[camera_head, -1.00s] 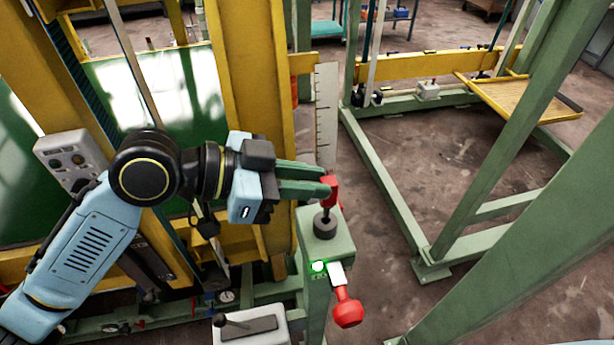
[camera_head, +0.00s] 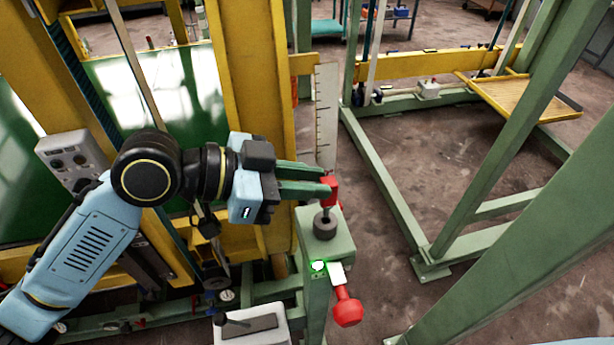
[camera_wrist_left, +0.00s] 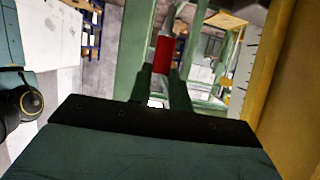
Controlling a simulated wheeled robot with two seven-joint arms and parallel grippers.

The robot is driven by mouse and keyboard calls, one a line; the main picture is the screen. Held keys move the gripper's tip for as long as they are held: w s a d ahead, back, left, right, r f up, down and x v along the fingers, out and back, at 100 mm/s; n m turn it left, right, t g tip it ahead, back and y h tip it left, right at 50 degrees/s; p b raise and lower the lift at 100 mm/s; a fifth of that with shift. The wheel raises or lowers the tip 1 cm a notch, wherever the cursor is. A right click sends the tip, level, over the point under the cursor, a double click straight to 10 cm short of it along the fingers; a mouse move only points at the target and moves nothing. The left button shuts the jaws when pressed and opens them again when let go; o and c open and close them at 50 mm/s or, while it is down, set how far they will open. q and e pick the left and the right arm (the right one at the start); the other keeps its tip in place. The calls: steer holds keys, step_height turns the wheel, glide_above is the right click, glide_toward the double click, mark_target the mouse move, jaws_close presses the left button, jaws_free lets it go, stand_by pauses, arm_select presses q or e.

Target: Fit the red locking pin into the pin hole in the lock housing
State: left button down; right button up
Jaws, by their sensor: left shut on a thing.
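My left gripper (camera_head: 326,184) is shut on the red locking pin (camera_head: 332,190), over the green lock housing (camera_head: 340,238). The pin's red head sits between the fingertips, and its dark shank points down to the dark round collar (camera_head: 325,228) on top of the housing. The shank's tip meets the collar's opening; how deep it sits I cannot tell. In the left wrist view the red pin (camera_wrist_left: 163,57) shows between the two fingers, and the housing hole is not visible there. My right gripper is not in view.
A ruler plate (camera_head: 326,115) stands behind the pin. A grey box (camera_head: 250,327) is at lower left. Green frame posts (camera_head: 495,150) stand to the right.

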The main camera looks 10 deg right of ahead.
arm_select(q)
steer(key=shift+f+b, duration=1.45)
steer(key=shift+f, duration=0.65)
steer(key=c, duration=1.2)
jaws_free()
steer(key=b+v, duration=0.2)
steer(key=v, duration=1.1)
steer(key=shift+a+b, duration=0.2)
steer(key=shift+b, duration=0.15)
